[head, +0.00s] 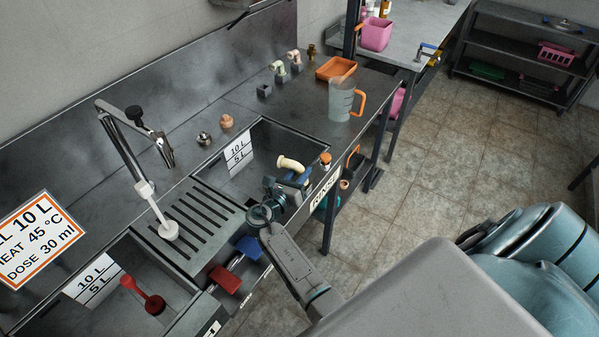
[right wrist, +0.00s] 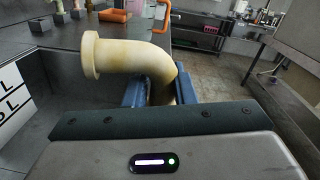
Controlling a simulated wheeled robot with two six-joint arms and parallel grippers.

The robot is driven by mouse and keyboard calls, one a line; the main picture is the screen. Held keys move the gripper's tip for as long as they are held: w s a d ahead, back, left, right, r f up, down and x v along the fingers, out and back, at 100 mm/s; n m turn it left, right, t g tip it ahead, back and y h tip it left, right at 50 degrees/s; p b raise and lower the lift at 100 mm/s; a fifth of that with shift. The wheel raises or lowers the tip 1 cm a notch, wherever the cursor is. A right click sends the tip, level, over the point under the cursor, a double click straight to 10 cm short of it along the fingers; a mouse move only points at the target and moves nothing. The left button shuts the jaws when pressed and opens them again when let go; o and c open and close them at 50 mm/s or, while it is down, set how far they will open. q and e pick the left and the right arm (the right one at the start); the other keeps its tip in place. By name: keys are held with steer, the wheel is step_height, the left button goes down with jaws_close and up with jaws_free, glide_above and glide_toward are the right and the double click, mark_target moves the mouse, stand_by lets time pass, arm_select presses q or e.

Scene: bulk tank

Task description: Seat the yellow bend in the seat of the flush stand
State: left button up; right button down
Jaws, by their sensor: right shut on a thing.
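The yellow bend (head: 290,163) is a pale cream-yellow curved pipe with a flared end. My right gripper (head: 299,180) is shut on it and holds it over the front of the far sink basin. In the right wrist view the bend (right wrist: 130,55) rises from between the blue fingers (right wrist: 160,88) and its flared end points left. Two farther blocks carry pale bends (head: 279,67) (head: 294,56). My left gripper is not in view.
An orange tray (head: 336,68) and a clear jug (head: 341,99) with an orange handle stand right of the blocks. A tap (head: 135,130) and a slotted drainboard (head: 195,228) lie left. A wooden knob (head: 227,121) and a metal fitting (head: 204,139) sit behind the basin.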

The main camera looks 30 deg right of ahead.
steer(key=shift+f+b, duration=0.45)
steer(key=shift+f, duration=0.3)
steer(key=c, duration=1.1)
jaws_free()
steer(key=shift+f, duration=0.1)
